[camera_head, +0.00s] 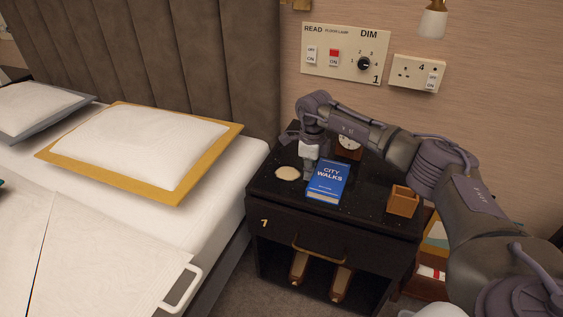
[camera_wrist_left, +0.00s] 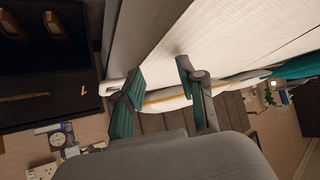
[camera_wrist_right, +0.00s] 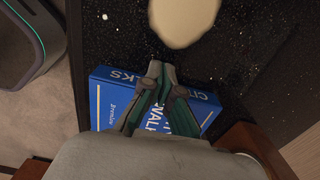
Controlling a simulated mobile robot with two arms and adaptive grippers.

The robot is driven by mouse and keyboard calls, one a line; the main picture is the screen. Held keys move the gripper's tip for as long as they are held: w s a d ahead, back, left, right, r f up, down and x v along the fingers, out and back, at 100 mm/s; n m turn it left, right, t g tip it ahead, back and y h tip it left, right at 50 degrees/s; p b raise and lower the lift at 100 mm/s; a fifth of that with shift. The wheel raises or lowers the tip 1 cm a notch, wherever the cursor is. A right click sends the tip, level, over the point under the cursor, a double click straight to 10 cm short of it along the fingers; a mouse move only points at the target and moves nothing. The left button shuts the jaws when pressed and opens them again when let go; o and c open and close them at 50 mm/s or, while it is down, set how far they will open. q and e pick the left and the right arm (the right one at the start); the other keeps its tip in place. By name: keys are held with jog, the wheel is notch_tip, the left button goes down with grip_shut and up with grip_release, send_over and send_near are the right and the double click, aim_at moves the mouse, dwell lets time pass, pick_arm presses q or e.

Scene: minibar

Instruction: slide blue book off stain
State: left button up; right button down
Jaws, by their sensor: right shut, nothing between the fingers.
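The blue book (camera_head: 327,182), marked "CITY WALKS", lies flat on the black bedside cabinet (camera_head: 268,192). The pale round stain (camera_head: 288,173) shows fully, left of the book with a strip of dark top between them. My right gripper (camera_head: 308,172) is shut and empty, pointing down by the book's left edge. In the right wrist view its fingertips (camera_wrist_right: 155,72) overlap the book (camera_wrist_right: 108,100), with the stain (camera_wrist_right: 185,18) beyond. I cannot tell if they touch the book. My left gripper (camera_wrist_left: 160,72) is open and empty, near the white bedding in the left wrist view.
A small clock (camera_head: 348,143) stands behind the book. A wooden box (camera_head: 402,201) stands at the cabinet's right front. The bed (camera_head: 215,190) borders the cabinet on the left. My right arm reaches across the cabinet's back right. Wall switches (camera_head: 345,55) are above.

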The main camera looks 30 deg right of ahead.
aim_at(332, 179)
jog(key=shift+s+d+f+p, duration=0.1)
jog(key=shift+s+d+p, duration=0.7)
jog(key=shift+s+d, duration=0.35)
jog(key=s, duration=0.1)
jog(key=s+d+p, duration=0.1)
jog(key=shift+s+d, duration=0.3)
jog(key=shift+s, duration=0.15)
pick_arm(q)
jog(key=s+a+f+g, duration=0.1)
jog(key=s+g, duration=0.2)
jog(key=s, duration=0.2)
jog(key=s+a+f+g+y, duration=0.1)
jog(key=s+a+f+g, duration=0.1)
jog(key=s, duration=0.3)
jog(key=shift+s+a+f+g+y, duration=0.2)
jog(key=shift+a+f+g+y, duration=0.1)
jog(key=shift+g, duration=0.5)
pick_arm(e)
jog(key=shift+d, duration=0.1)
pick_arm(q)
jog(key=shift+r, duration=0.1)
